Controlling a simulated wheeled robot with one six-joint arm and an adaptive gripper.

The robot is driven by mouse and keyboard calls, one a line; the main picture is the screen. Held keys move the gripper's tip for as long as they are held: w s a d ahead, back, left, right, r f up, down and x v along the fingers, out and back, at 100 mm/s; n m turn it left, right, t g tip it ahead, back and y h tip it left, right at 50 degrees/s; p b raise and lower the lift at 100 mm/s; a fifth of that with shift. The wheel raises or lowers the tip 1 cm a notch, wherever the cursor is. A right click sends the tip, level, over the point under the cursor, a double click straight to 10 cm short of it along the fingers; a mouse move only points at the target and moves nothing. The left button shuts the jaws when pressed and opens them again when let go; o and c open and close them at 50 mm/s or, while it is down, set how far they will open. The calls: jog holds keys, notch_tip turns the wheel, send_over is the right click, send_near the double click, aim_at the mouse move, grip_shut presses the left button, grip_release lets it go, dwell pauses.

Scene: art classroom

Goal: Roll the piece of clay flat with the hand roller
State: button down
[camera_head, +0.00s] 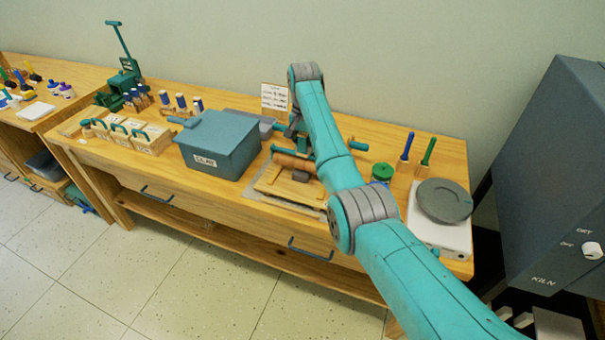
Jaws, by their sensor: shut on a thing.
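The hand roller (292,161), a brown wooden cylinder, is above or on the back part of a light wooden board (270,189) on the workbench. My gripper (297,145) comes down over the roller from behind and is shut on it; my arm hides part of the grip and the right side of the roller. The piece of clay (301,176), a small dark grey-brown lump, is on the board just in front of the roller. I cannot tell whether the roller touches the clay or the board.
A blue-grey lidded bin (218,145) stands close to the left of the board. To the right are a green-lidded jar (382,172), a grey disc (444,200) on a white slab, and two upright tools (428,152). A dark kiln (555,170) stands beyond the bench's right end.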

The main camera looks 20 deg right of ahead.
jog(key=shift+s+a+f, duration=0.15)
jog(key=shift+s+a, duration=0.3)
jog(key=shift+s, duration=0.1)
jog(key=shift+s+a+f, duration=0.15)
jog(key=shift+s+a, duration=0.3)
jog(key=shift+s, duration=0.15)
jog(key=shift+d, duration=0.1)
jog(key=shift+w+d+f, duration=0.15)
jog(key=shift+w+d, duration=0.4)
jog(key=shift+w, duration=0.25)
jog(key=shift+w+d+r, duration=0.2)
jog(key=shift+w+d, duration=0.3)
jog(key=shift+w, duration=0.25)
